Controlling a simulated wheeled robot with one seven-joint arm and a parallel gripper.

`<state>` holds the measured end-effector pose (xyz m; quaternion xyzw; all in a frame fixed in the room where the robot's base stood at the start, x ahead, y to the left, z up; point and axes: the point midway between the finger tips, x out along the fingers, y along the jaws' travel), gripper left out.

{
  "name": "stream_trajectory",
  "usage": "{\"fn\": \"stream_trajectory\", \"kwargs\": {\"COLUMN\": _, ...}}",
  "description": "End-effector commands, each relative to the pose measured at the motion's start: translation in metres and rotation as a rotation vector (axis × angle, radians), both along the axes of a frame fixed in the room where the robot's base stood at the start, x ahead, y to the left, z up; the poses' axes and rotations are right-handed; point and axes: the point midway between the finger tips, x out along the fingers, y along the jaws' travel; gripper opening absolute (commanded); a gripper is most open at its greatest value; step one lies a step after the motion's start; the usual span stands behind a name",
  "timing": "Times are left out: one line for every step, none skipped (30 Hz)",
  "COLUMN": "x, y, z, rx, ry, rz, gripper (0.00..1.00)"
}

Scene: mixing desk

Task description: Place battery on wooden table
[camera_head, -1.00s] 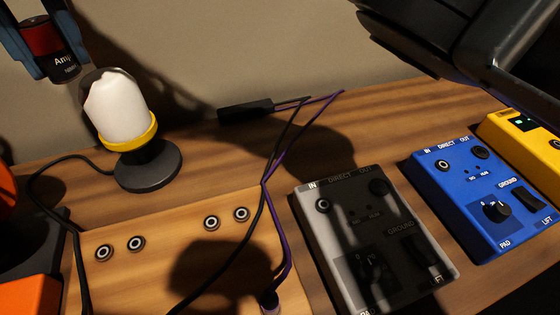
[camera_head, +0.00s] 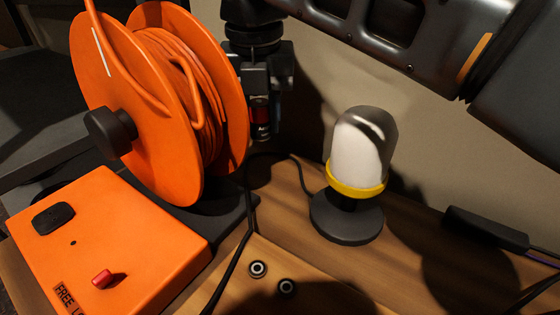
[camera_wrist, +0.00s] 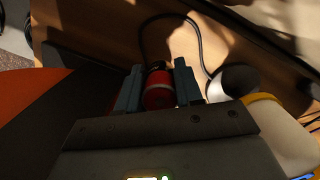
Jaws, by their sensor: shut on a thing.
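My gripper (camera_head: 263,128) is shut on a red and black battery (camera_head: 261,112). It holds the battery upright above the back of the wooden table (camera_head: 285,187), between the orange cable reel and the lamp. Part of the battery is hidden by the fingers. In the wrist view the battery's round red end (camera_wrist: 158,94) shows between the two blue-grey fingers, with wooden table (camera_wrist: 110,48) beyond it. The gap between battery and table is hard to judge.
An orange cable reel (camera_head: 130,95) stands close left of the gripper. A lamp with a yellow ring (camera_head: 355,178) stands to the right. A black cable (camera_head: 250,195) runs between them. An orange box (camera_head: 110,235) is at front left. Bare wood lies behind the lamp base.

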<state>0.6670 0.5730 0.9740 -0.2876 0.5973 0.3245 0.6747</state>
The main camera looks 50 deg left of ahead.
Motion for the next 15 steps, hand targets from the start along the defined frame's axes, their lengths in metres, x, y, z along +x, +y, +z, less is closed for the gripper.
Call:
{"fn": "stream_trajectory", "kwargs": {"x": 0.0, "y": -0.001, "z": -0.012, "rx": -0.003, "ry": 0.0, "rz": 0.0, "gripper": 0.0}}
{"fn": "stream_trajectory", "kwargs": {"x": 0.0, "y": 0.0, "z": -0.017, "rx": -0.001, "ry": 0.0, "rz": 0.0, "gripper": 0.0}}
{"fn": "stream_trajectory", "kwargs": {"x": 0.0, "y": 0.0, "z": -0.023, "rx": -0.001, "ry": 0.0, "rz": 0.0, "gripper": 0.0}}
{"fn": "stream_trajectory", "kwargs": {"x": 0.0, "y": -0.001, "z": -0.027, "rx": -0.002, "ry": 0.0, "rz": 0.0, "gripper": 0.0}}
{"fn": "stream_trajectory", "kwargs": {"x": 0.0, "y": 0.0, "z": -0.031, "rx": -0.001, "ry": 0.001, "rz": 0.0, "gripper": 0.0}}
{"fn": "stream_trajectory", "kwargs": {"x": 0.0, "y": 0.0, "z": -0.034, "rx": 0.0, "ry": 0.0, "rz": 0.0, "gripper": 0.0}}
{"fn": "stream_trajectory", "kwargs": {"x": 0.0, "y": 0.0, "z": -0.036, "rx": 0.0, "ry": 0.0, "rz": 0.0, "gripper": 0.0}}
{"fn": "stream_trajectory", "kwargs": {"x": 0.0, "y": 0.0, "z": -0.038, "rx": -0.001, "ry": 0.001, "rz": 0.0, "gripper": 0.0}}
{"fn": "stream_trajectory", "kwargs": {"x": 0.0, "y": 0.0, "z": -0.04, "rx": -0.001, "ry": 0.001, "rz": 0.0, "gripper": 0.0}}
{"fn": "stream_trajectory", "kwargs": {"x": 0.0, "y": 0.0, "z": -0.042, "rx": -0.001, "ry": 0.0, "rz": 0.0, "gripper": 0.0}}
{"fn": "stream_trajectory", "kwargs": {"x": 0.0, "y": 0.0, "z": -0.044, "rx": -0.001, "ry": 0.0, "rz": 0.0, "gripper": 0.0}}
{"fn": "stream_trajectory", "kwargs": {"x": 0.0, "y": 0.0, "z": -0.048, "rx": -0.001, "ry": 0.001, "rz": -0.001, "gripper": 0.0}}
{"fn": "stream_trajectory", "kwargs": {"x": 0.0, "y": -0.001, "z": -0.052, "rx": -0.001, "ry": 0.001, "rz": -0.001, "gripper": 0.0}}
{"fn": "stream_trajectory", "kwargs": {"x": 0.0, "y": -0.001, "z": -0.056, "rx": -0.001, "ry": 0.001, "rz": -0.001, "gripper": 0.0}}
{"fn": "stream_trajectory", "kwargs": {"x": 0.0, "y": -0.001, "z": -0.063, "rx": -0.002, "ry": 0.001, "rz": -0.001, "gripper": 0.0}}
